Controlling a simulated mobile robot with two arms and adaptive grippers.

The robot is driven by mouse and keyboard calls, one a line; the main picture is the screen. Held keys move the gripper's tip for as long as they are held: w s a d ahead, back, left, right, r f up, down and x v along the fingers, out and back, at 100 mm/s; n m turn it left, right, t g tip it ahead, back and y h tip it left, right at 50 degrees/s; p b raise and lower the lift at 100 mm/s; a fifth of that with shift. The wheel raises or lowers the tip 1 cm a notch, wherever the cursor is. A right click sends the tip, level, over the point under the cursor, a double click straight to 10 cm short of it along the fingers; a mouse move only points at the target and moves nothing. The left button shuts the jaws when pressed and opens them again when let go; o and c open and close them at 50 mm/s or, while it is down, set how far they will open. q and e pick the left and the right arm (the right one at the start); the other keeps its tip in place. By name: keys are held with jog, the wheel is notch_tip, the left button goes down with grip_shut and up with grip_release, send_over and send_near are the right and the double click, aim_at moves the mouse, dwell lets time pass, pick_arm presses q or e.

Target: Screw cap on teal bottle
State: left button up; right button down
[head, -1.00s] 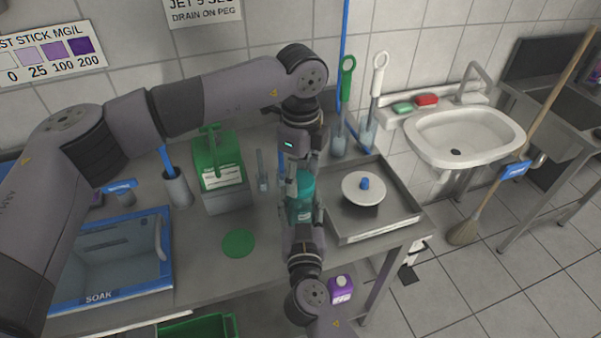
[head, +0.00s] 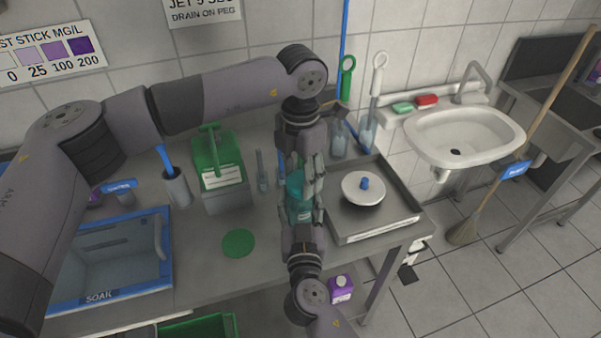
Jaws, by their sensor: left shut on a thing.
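The teal bottle (head: 295,187) stands upright near the middle of the steel counter, partly hidden by both grippers. My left gripper (head: 309,178) points down from above at the bottle's top and is shut there. The cap is hidden between its fingers, so I cannot see how it sits on the neck. My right gripper (head: 301,212) reaches in from the front, with its fingers around the lower part of the bottle.
A green container (head: 217,160) and a flat green disc (head: 238,243) are to the left. A blue-rimmed soak basin (head: 110,290) is farther left.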

pick_arm(q)
jog(key=m, duration=0.4)
jog(key=shift+m, duration=0.3)
jog(key=m, duration=0.8)
jog(key=shift+m, duration=0.4)
jog(key=m, duration=0.5)
jog(key=shift+w, duration=0.1)
jog(key=o, duration=1.4)
notch_tip(320, 180, up, 12)
jog(key=shift+f, duration=0.1)
